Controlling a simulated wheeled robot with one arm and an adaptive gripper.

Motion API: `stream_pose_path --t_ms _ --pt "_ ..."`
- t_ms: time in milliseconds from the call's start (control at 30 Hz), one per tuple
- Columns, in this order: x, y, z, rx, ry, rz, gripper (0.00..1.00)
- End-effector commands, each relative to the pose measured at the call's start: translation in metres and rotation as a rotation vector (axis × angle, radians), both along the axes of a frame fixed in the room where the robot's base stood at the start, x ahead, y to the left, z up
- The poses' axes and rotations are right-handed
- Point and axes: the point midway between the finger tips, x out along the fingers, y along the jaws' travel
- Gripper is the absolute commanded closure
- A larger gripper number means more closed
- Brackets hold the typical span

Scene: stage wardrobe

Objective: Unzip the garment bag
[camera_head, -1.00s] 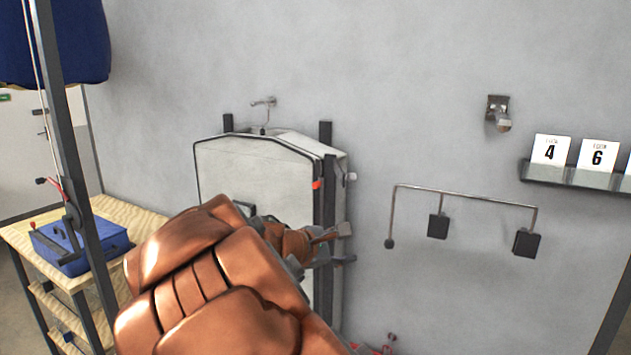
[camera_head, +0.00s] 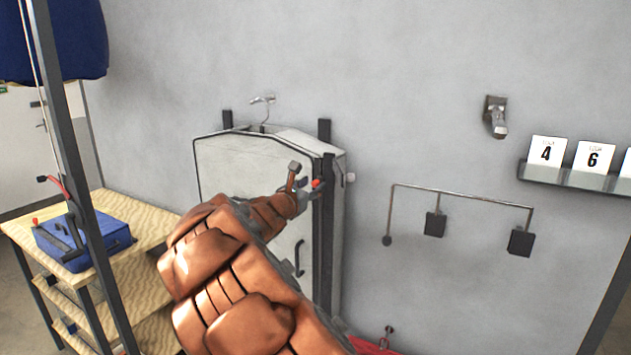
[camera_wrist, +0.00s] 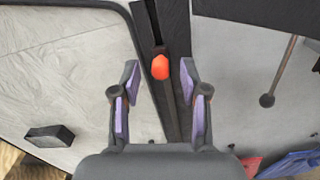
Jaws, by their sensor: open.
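The garment bag (camera_head: 245,160) is a pale grey upright case with black edging, hanging against the wall below a metal hook. A small orange-red tab (camera_head: 316,183), which looks like the zip pull, sits on the dark strip at its right front edge. The tab also shows in the wrist view (camera_wrist: 160,67), between and slightly beyond my fingertips. My gripper (camera_wrist: 160,78) is open and empty, its purple-padded fingers either side of the dark strip. In the head view my arm covers the bag's lower left part.
A wooden bench (camera_head: 145,215) with a blue box (camera_head: 85,238) stands at the left, behind a dark post (camera_head: 60,120). A wall rail with black pads (camera_head: 436,224) is right of the bag. A numbered card shelf (camera_head: 575,177) is at far right.

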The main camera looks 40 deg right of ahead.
Motion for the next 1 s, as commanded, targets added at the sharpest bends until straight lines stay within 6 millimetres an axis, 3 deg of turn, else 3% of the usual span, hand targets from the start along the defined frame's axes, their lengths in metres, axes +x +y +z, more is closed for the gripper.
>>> stream_pose_path --t_ms 233,567,1000 --pt "0.005 -0.02 0.001 0.001 -0.002 -0.002 0.56" --pt "0.006 -0.023 0.0 0.001 -0.002 -0.002 0.56" --pt "0.007 -0.022 0.0 0.001 -0.002 -0.001 0.99"
